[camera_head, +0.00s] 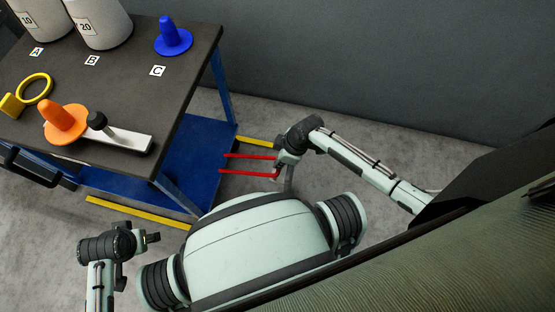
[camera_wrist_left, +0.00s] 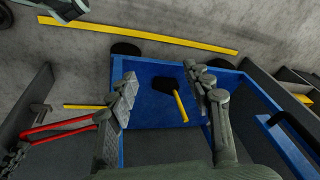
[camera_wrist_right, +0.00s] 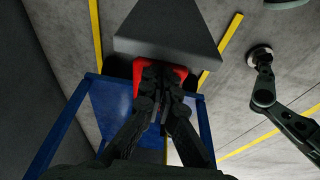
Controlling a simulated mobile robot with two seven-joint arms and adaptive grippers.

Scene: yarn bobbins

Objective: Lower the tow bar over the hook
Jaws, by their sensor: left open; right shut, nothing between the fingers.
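The red tow bar (camera_head: 247,172) shows as two red bars reaching right from the blue cart towards my base. Their far end is by my right gripper (camera_head: 280,168), which hides part of it. The bars also show at the left of the left wrist view (camera_wrist_left: 62,129). In the right wrist view a red piece (camera_wrist_right: 180,73) lies behind my right fingers (camera_wrist_right: 161,80), which are together with nothing between them. I cannot make out clearly the hook or whether the bar sits over it. My left gripper (camera_head: 150,238) is open and empty, away from the bar.
The cart's dark top (camera_head: 150,40) carries two white bobbins, a blue cone (camera_head: 172,37), an orange cone (camera_head: 66,121) and a yellow ring (camera_head: 36,89). A yellow-handled mallet (camera_wrist_left: 179,105) lies on the blue lower shelf. Yellow strips (camera_head: 140,212) mark the floor.

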